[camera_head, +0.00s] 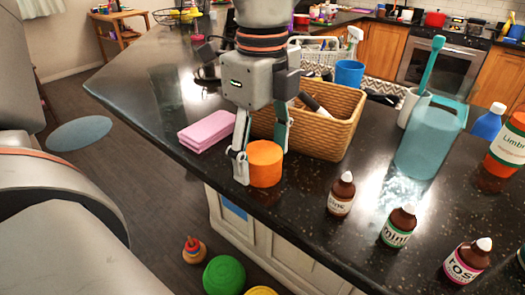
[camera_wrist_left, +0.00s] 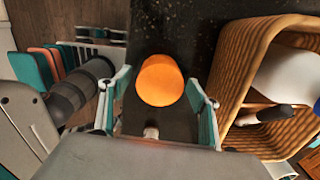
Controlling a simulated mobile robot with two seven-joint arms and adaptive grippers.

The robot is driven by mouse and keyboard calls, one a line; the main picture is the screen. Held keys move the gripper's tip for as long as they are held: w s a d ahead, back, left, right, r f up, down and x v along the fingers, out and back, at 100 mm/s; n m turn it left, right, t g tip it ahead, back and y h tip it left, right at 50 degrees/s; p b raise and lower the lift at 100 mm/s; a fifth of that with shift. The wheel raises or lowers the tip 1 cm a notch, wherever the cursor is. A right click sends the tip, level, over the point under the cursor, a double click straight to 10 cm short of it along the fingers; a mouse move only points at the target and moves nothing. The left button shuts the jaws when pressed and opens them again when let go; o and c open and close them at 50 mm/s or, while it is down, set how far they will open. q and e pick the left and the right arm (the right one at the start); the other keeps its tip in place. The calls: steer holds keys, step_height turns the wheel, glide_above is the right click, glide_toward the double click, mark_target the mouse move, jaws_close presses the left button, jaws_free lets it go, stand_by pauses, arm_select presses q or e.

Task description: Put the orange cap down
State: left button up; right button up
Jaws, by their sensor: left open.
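The orange cap (camera_head: 264,168) stands on the dark counter, close to its front edge, in the head view. In the left wrist view the orange cap (camera_wrist_left: 160,80) lies between the two fingers, with a gap on each side. My left gripper (camera_head: 260,156) points down over the cap and is open; one finger is at its left, the other behind it. The left gripper (camera_wrist_left: 158,84) also shows open in the wrist view. The cap's underside is hidden. My right gripper is not in view.
A wicker basket (camera_head: 335,135) stands right behind the cap, and a pink sponge-like block (camera_head: 206,132) lies to the left. Several small bottles, such as one (camera_head: 341,194), stand along the front edge. A translucent teal container (camera_head: 430,140) is at the right.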

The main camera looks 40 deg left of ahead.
mark_target(262, 152)
arm_select(q)
step_height(262, 152, up, 12)
steer(key=shift+r+p, duration=0.2)
steer(key=shift+p, duration=0.1)
stand_by(0.7)
